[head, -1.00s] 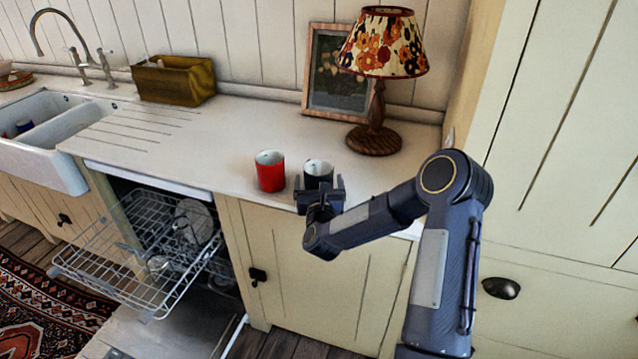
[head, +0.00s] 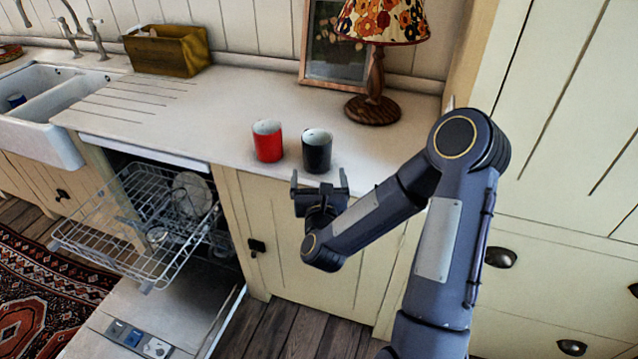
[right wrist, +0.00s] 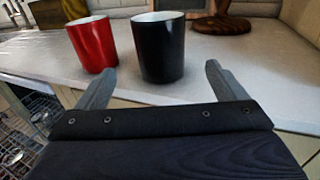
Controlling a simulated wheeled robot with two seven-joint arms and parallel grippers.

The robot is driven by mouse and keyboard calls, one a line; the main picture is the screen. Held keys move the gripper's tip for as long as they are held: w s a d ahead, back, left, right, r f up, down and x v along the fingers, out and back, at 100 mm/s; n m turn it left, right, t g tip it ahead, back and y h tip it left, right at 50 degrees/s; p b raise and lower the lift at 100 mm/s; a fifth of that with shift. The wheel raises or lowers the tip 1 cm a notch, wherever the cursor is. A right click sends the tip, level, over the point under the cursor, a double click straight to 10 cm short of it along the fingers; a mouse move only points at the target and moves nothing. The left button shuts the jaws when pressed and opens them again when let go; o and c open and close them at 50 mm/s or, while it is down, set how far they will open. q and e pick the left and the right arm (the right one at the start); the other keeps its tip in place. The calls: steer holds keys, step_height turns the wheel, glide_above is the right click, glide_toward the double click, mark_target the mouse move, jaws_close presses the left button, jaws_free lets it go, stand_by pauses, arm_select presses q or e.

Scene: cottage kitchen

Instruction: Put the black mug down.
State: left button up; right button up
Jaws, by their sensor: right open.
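The black mug (head: 317,153) stands upright on the white countertop (head: 215,128), close to the front edge. It also shows in the right wrist view (right wrist: 159,50), beyond the fingers. My right gripper (head: 320,180) is open and empty, just in front of the counter edge. Its two fingers point toward the black mug, which is clear of them. In the right wrist view the open fingers (right wrist: 156,85) are spread wide with the mug past their tips. My left gripper is not in view.
A red mug (head: 267,141) stands just left of the black mug. A lamp (head: 375,85) and a picture frame (head: 330,74) are behind. An open dishwasher with its rack (head: 128,235) pulled out is at lower left. The counter toward the sink (head: 47,132) has free room.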

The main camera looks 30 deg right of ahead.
steer(key=s+a+r+n+g+y, duration=0.1)
steer(key=s+a+r+n+y, duration=0.3)
steer(key=n, duration=0.7)
steer(key=s+a+r+n+g+y, duration=0.15)
steer(key=a+n+y, duration=0.35)
steer(key=n, duration=0.6)
steer(key=s+a+f+n+g+y, duration=0.1)
steer(key=s+n+g, duration=0.3)
steer(key=s+n, duration=0.5)
steer(key=s+a+f+n+g+y, duration=0.1)
steer(key=s+n+g+y, duration=0.1)
steer(key=s+n, duration=0.7)
steer(key=s+g, duration=0.1)
steer(key=s, duration=0.3)
steer(key=shift+s+a+g, duration=0.25)
steer(key=shift+a+g, duration=0.1)
